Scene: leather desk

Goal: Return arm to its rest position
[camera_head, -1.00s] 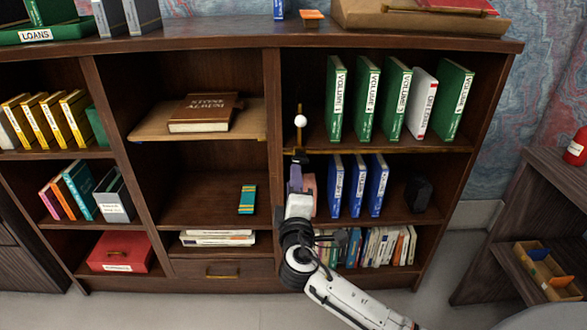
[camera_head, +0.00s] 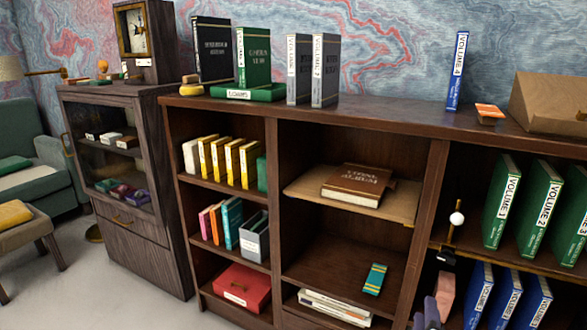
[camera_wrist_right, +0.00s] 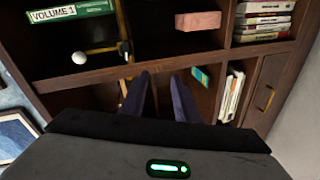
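My right gripper (camera_head: 430,314) shows at the bottom of the head view, cut off by the lower edge, in front of the upright between the middle and right bays. In the right wrist view its two dark purple fingers (camera_wrist_right: 160,92) stand apart with nothing visible between them, so it is open and empty. Its arm is outside the head view. My left gripper is in neither view now.
A bookcase (camera_head: 346,117) fills the middle and right. A brass rod with a white ball (camera_head: 457,219) and a pinkish block (camera_head: 445,292) are close to the right gripper. A dark cabinet (camera_head: 120,175) stands left; bare floor (camera_head: 90,285) shows there.

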